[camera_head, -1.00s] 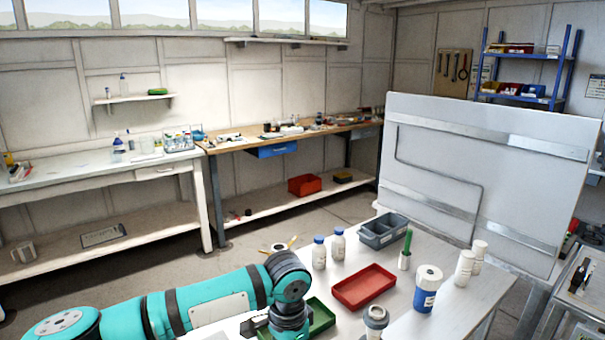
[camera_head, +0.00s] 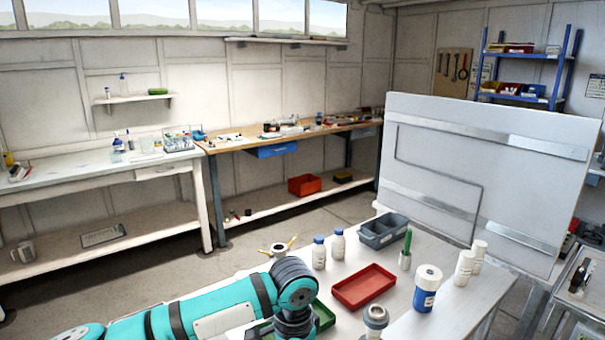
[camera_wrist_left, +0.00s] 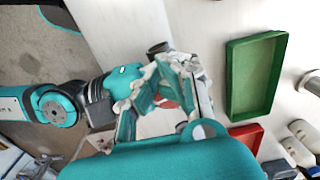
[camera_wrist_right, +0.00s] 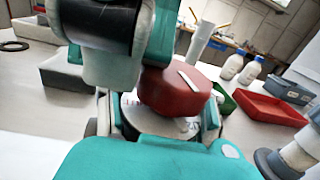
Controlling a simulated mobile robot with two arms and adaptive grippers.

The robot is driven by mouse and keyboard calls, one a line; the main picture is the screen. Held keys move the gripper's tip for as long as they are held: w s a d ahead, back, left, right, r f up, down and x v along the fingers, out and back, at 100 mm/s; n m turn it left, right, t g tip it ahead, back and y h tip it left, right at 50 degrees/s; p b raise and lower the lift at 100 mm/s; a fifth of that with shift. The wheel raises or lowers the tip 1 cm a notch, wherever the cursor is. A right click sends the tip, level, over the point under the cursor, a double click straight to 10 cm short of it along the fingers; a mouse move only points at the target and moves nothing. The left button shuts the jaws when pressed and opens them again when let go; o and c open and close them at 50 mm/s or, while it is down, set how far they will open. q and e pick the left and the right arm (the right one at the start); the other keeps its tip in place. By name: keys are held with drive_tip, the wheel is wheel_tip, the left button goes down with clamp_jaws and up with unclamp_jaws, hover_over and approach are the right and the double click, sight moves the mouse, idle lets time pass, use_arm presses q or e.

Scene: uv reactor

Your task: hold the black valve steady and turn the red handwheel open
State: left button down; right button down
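The red handwheel (camera_wrist_right: 178,92) has a white stripe on top and sits over a pale disc with markings (camera_wrist_right: 160,122) in the right wrist view. My right gripper (camera_wrist_right: 158,120) has its fingers spread on either side of that disc, with the handwheel just beyond. In the left wrist view, only a bit of the red handwheel (camera_wrist_left: 168,103) shows between the fingers. My left gripper (camera_wrist_left: 165,95) is crowded against my other gripper there, and its grip is hidden. The black valve is mostly hidden; I cannot make out its body. In the head view both grippers are out of sight.
A green tray (camera_wrist_left: 232,80) lies close beside the grippers. Grey blocks (camera_wrist_right: 70,72) lie left in the right wrist view.

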use_arm(q)
drive_tip(key=shift+s+d, duration=0.3)
drive_tip(key=shift+d, duration=0.05)
drive_tip(key=shift+s+a+f, duration=0.1)
idle(0.5)
drive_tip(key=shift+s+a, duration=0.15)
drive_tip(key=shift+s, duration=0.05)
wheel_tip(320, 180, up, 6)
idle(0.5)
drive_tip(key=shift+w+a+f, duration=0.25)
drive_tip(key=shift+w+f, duration=0.2)
drive_tip(key=shift+f, duration=0.55)
drive_tip(key=shift+w+a+f, duration=0.3)
drive_tip(key=shift+w+f, duration=0.1)
drive_tip(key=shift+f, duration=0.6)
drive_tip(key=shift+w+a+f, duration=0.25)
drive_tip(key=shift+w+f, duration=0.2)
drive_tip(key=shift+f, duration=0.55)
